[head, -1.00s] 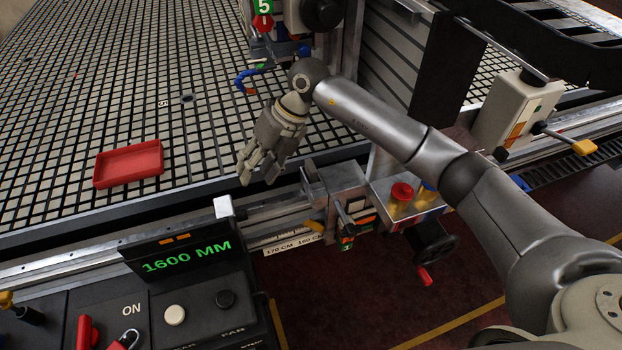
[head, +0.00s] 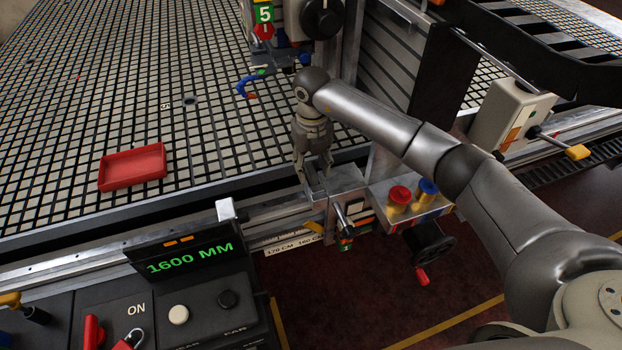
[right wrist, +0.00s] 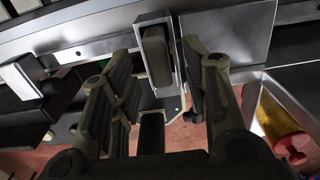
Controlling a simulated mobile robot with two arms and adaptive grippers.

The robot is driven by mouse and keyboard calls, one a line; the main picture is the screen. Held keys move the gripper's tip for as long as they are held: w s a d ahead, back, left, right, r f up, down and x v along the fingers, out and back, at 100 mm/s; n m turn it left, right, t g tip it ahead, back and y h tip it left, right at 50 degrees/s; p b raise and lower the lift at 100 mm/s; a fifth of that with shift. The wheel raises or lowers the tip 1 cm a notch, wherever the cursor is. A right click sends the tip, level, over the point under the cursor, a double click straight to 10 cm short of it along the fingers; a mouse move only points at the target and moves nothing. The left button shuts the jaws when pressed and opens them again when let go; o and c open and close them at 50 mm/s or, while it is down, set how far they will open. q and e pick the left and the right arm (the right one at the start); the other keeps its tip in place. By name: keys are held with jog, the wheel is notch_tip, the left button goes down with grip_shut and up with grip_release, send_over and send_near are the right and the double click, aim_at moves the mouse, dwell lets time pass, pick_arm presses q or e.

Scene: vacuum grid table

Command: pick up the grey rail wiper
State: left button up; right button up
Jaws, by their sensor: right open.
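The grey rail wiper appears to be the dark grey block (right wrist: 156,56) in the right wrist view, upright in a metal holder (right wrist: 178,70). In the head view my right gripper (head: 313,175) points down over the rail by the carriage and largely hides this spot. In the right wrist view my right gripper (right wrist: 158,110) is open, with one finger on either side of the block's line. I see no clear contact between fingers and block. My left gripper is not in view.
A red tray (head: 132,186) lies on the grid table (head: 215,140). A box with red and blue knobs (head: 412,205) sits right of the carriage. The 1600 MM display (head: 190,257) stands at front left.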

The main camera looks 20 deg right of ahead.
jog(key=shift+f, duration=0.2)
grip_shut()
jog(key=shift+r, duration=0.1)
